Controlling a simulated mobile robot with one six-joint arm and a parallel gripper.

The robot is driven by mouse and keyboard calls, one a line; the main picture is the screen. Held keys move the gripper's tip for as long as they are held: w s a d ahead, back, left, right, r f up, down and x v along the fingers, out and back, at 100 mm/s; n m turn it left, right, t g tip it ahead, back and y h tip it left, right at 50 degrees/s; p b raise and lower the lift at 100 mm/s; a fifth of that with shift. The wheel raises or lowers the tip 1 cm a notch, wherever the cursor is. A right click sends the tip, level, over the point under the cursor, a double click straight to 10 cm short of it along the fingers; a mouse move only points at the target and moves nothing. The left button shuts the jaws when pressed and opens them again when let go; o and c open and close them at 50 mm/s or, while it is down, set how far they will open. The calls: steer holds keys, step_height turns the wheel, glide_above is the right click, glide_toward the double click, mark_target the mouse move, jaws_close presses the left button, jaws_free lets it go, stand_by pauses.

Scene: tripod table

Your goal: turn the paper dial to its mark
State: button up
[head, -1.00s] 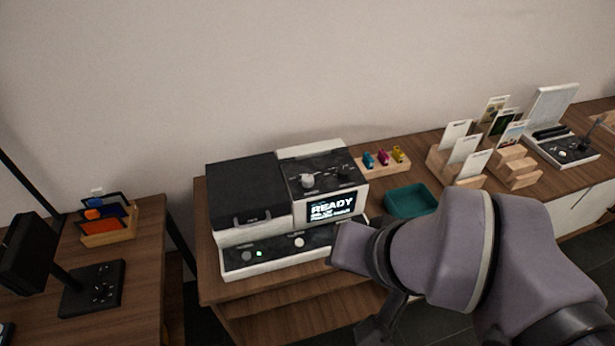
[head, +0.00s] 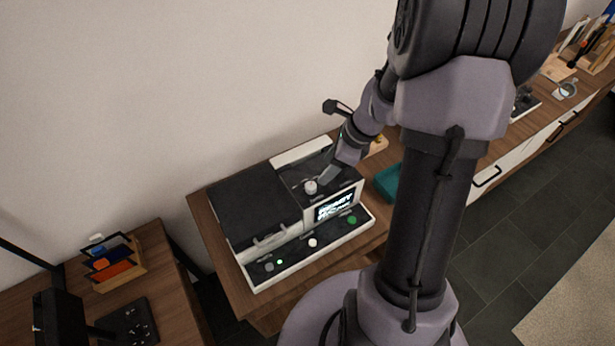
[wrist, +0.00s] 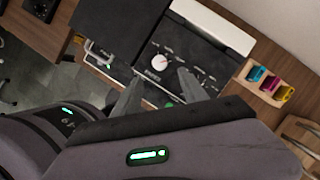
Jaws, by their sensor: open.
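The printer (head: 255,205) stands on the wooden table. Its dark upper panel carries a white round dial (head: 310,187), with small marks and a label around it too small to read surely. The dial also shows in the wrist view (wrist: 159,62), with a small red mark at its rim. My gripper (wrist: 157,84) is open and empty, its two fingers apart on the near side of the dial, not visibly touching it. In the head view the gripper (head: 326,179) reaches over the panel from the right, close to the dial, and my wrist partly hides the panel.
A lit screen (head: 334,206) is on the printer's front. Below are a white knob (head: 312,243) and a green button (head: 352,220). A teal tray (head: 387,182) lies right of the printer. Coloured cartridges in a wooden holder (wrist: 266,82) stand beside the panel.

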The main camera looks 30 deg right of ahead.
mark_target(311, 185)
steer(key=b+x, duration=0.2)
steer(key=x, duration=0.7)
steer(key=shift+w+a+f+b, duration=0.1)
steer(key=shift+b, duration=0.25)
jaws_close()
